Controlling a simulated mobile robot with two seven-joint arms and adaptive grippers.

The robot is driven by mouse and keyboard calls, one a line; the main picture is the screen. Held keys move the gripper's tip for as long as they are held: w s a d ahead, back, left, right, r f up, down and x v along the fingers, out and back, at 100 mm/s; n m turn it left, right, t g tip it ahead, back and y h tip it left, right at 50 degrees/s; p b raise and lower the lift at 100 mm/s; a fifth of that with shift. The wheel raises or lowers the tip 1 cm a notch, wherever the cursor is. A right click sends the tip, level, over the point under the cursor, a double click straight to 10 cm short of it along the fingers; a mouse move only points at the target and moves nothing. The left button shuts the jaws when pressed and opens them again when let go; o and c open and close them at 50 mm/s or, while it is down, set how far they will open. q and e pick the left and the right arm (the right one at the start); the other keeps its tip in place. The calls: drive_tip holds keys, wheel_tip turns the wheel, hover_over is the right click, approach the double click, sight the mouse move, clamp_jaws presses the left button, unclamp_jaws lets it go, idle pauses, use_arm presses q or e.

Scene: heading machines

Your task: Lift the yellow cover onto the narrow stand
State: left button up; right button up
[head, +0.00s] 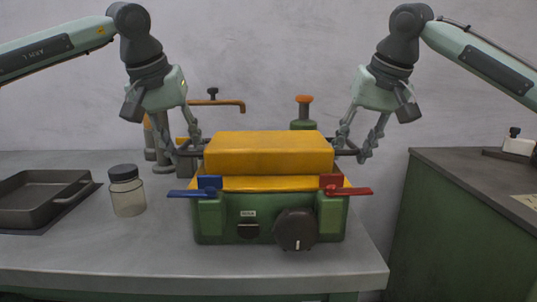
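The yellow cover (268,152) is a box with a dark bar handle at each side. It sits over the green machine (270,215), above a yellow rim; I cannot tell whether it touches the rim. My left gripper (184,147) is at the left handle, and my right gripper (354,150) is at the right handle. Both point down with their fingers apart around the handles; I see no clear closing on the bars. I cannot make out the narrow stand with certainty.
A blue lever (208,187) and a red lever (333,187) stick out at the machine's front. A lidded jar (127,192) and a dark tray (40,196) stand left. Bottles and a brass pipe (218,103) are behind. A green cabinet (460,240) stands right, across a gap.

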use_arm(q)
drive_tip(key=shift+c, duration=0.5)
use_arm(e)
drive_tip(key=shift+c, duration=0.5)
use_arm(q)
clamp_jaws()
use_arm(e)
clamp_jaws()
use_arm(q)
drive_tip(key=shift+r, duration=0.1)
use_arm(e)
drive_tip(key=shift+r, duration=0.1)
